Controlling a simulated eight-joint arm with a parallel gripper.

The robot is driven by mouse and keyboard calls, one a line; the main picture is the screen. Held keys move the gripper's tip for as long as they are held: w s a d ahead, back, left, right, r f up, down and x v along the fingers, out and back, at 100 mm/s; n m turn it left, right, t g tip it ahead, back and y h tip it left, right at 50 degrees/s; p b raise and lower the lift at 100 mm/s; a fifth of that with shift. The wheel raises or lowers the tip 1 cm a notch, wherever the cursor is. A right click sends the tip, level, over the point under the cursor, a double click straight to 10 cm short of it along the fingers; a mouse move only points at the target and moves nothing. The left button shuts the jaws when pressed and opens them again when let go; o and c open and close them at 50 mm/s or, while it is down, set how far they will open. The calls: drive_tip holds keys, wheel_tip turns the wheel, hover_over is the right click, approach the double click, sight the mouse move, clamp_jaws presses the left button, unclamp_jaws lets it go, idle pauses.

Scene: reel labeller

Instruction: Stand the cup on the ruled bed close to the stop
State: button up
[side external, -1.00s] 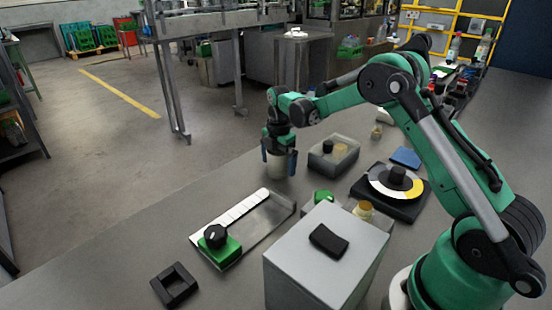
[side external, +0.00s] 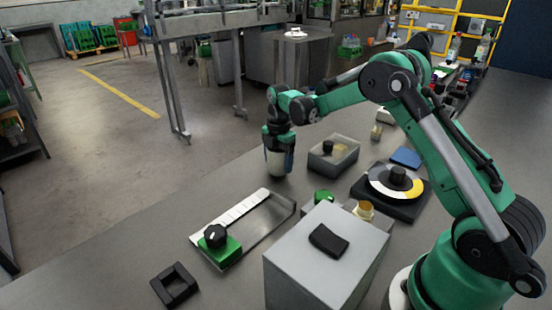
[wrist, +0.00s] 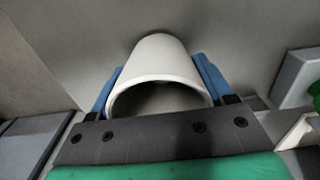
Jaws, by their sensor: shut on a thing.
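A cream-white cup (side external: 274,164) is held between the blue fingers of my gripper (side external: 279,160), beyond the far right end of the ruled bed. In the wrist view the cup (wrist: 160,60) fills the middle, its round rim facing the camera, with a blue finger of my gripper (wrist: 157,82) on each side. The ruled bed (side external: 262,232) is a shallow grey tray with a white marked strip along its far edge. The stop, a green block with a black knob (side external: 220,247), sits at its near left end. The cup is apart from the bed.
A grey box (side external: 325,270) with a black pad stands right of the bed. A dark square frame (side external: 174,286) lies near the front. A clear bin (side external: 333,155) and a round dial plate (side external: 397,187) are to the right. Bench left of the bed is clear.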

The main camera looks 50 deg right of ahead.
wheel_tip(320, 180, up, 18)
drive_tip(key=r, duration=0.2)
hover_over(271, 213)
wheel_tip(271, 213, down, 20)
drive_tip(key=shift+f, duration=0.1)
idle(0.4)
drive_tip(key=o, duration=1.3)
drive_tip(key=shift+f, duration=0.1)
